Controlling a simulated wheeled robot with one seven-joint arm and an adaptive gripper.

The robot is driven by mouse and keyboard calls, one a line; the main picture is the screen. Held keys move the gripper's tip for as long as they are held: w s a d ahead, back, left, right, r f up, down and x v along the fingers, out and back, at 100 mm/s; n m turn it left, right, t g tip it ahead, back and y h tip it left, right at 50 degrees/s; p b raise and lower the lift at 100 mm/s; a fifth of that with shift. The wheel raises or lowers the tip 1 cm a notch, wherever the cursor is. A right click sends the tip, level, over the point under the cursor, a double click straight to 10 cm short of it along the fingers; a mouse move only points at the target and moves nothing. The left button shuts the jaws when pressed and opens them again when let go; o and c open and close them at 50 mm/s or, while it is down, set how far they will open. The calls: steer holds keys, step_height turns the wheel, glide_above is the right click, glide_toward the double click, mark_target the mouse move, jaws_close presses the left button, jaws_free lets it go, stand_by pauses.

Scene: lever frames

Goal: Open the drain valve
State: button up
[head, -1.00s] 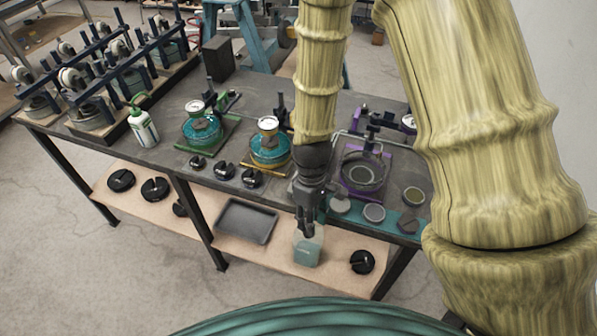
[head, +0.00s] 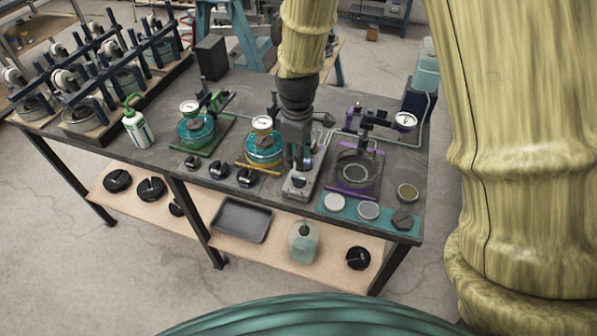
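My gripper (head: 298,165) points down over the front of the bench, between the yellow-based cell and the purple-based cell. Its fingers are dark and small in view, and I cannot tell whether they are apart or closed. Just below them is a small grey block (head: 299,184) with a dark round part on its front. I cannot tell whether the fingers touch it. I cannot say for certain which part is the drain valve. The purple-based cell (head: 357,175) stands to the right, with a thin pipe (head: 404,142) running behind it. The gripper partly hides the yellow-based cell's right side.
A green-based cell (head: 196,131) and the yellow-based cell (head: 264,149) stand left. Dark knob-like pieces (head: 218,170) lie along the front. Discs rest on a teal mat (head: 384,223). A tall reservoir (head: 426,71) is at the back right. A tray (head: 241,220) and jug (head: 303,241) are below.

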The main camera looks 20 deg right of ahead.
mark_target(297, 177)
steer(key=shift+f+p, duration=1.1)
steer(key=shift+f, duration=2.7)
jaws_close()
